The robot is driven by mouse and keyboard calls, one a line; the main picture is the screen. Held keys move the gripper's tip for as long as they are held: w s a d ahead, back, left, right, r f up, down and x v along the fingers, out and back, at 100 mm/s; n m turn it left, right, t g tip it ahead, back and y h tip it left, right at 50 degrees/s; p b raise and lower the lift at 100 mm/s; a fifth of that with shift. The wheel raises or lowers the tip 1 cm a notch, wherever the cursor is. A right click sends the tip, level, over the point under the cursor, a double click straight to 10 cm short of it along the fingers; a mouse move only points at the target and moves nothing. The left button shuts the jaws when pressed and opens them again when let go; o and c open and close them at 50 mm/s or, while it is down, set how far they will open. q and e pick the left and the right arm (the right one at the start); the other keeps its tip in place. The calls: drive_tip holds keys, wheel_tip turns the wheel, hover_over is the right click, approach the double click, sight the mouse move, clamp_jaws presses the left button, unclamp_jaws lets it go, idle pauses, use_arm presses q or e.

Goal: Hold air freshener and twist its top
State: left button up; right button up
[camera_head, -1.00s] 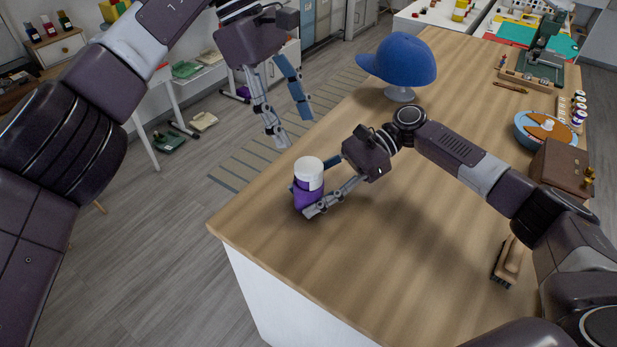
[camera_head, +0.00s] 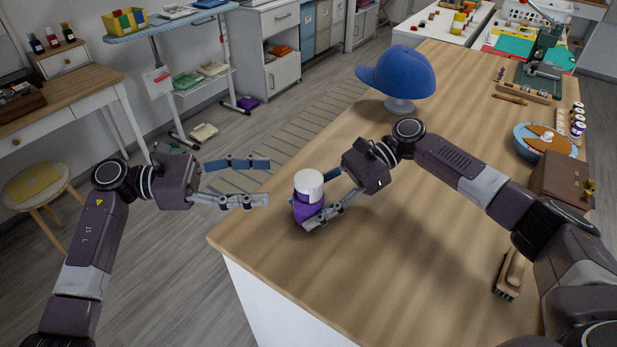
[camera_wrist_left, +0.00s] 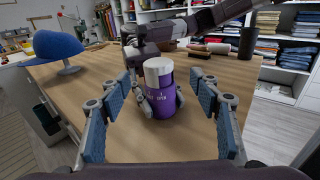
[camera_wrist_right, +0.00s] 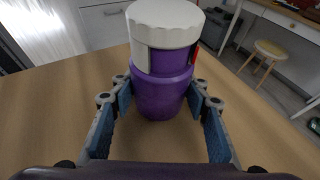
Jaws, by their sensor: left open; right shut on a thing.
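The air freshener is a purple can with a white top (camera_head: 309,184). It stands upright near the front left corner of the wooden table. My right gripper (camera_head: 317,197) is shut on its purple body from the right. The can and its white top fill the middle of the right wrist view (camera_wrist_right: 163,90), between the blue finger pads. My left gripper (camera_head: 268,180) is open and empty, to the left of the can, its fingers pointing at it. In the left wrist view the can (camera_wrist_left: 160,95) is centred ahead, between and beyond the open fingers.
A blue cap on a stand (camera_head: 399,75) is further back on the table (camera_head: 400,270). A blue bowl (camera_head: 545,140), a brown box (camera_head: 565,175) and a brush (camera_head: 510,272) lie at the right. The table front is clear. A stool (camera_head: 38,185) stands on the floor at left.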

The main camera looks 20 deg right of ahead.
sight(308, 177)
use_arm(q)
drive_tip(key=shift+n+t+h, duration=0.4)
drive_tip(key=shift+n, duration=0.1)
drive_tip(key=d, duration=0.3)
drive_tip(key=s+d, duration=0.1)
drive_tip(key=d, duration=0.2)
drive_tip(key=s+d, duration=0.1)
drive_tip(key=d, duration=0.2)
drive_tip(key=shift+d+f, duration=0.35)
drive_tip(key=shift+d, duration=0.05)
drive_tip(key=shift+w, duration=0.1)
drive_tip(key=c, duration=1.2)
